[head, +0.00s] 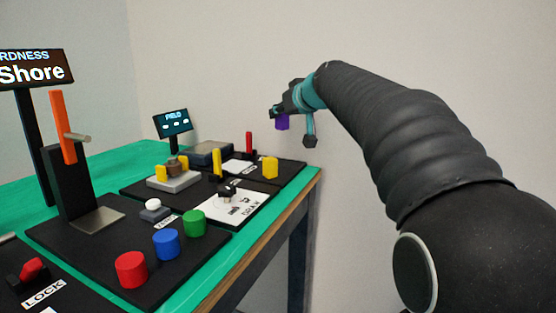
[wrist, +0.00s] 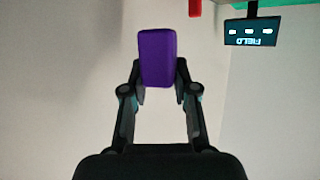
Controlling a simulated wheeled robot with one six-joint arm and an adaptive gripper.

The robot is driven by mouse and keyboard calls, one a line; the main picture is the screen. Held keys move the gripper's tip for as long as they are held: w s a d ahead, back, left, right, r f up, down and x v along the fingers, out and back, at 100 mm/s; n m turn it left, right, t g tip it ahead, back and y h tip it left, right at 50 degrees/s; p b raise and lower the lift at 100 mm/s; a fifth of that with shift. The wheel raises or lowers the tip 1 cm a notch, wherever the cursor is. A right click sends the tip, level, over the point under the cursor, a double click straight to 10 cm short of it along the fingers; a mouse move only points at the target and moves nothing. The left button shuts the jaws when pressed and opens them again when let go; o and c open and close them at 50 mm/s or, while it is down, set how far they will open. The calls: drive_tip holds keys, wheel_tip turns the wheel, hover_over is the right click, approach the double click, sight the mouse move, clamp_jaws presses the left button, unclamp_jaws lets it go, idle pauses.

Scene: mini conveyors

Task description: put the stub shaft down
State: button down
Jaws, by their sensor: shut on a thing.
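The stub shaft, a purple piece with rounded edges, shows in the wrist view (wrist: 158,57) between the two fingertips. In the head view the stub shaft (head: 282,122) is a small purple shape below the front of my gripper (head: 284,110). My gripper is shut on it and holds it up in the air, beyond the table's right edge in the picture. The lower part of the piece is between the fingers and partly hidden.
The green table (head: 112,163) carries dark panels with red, blue and green cylinders, a white plate (head: 250,207) and yellow posts. A FIELD screen (head: 172,121) and a Shore display (head: 35,68) stand up from it. The pale wall is behind.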

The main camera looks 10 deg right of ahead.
drive_tip(key=shift+r, duration=0.1)
drive_tip(key=shift+d, duration=0.1)
wheel_tip(320, 180, down, 10)
drive_tip(key=b, duration=0.2)
drive_tip(key=shift+r+b, duration=0.15)
drive_tip(key=shift+b, duration=0.15)
drive_tip(key=shift+f+b, duration=0.2)
drive_tip(key=shift+b, duration=0.1)
drive_tip(key=c, duration=0.9)
unclamp_jaws()
drive_tip(key=shift+r, duration=0.1)
drive_tip(key=shift+r+p, duration=0.1)
drive_tip(key=shift+p, duration=0.55)
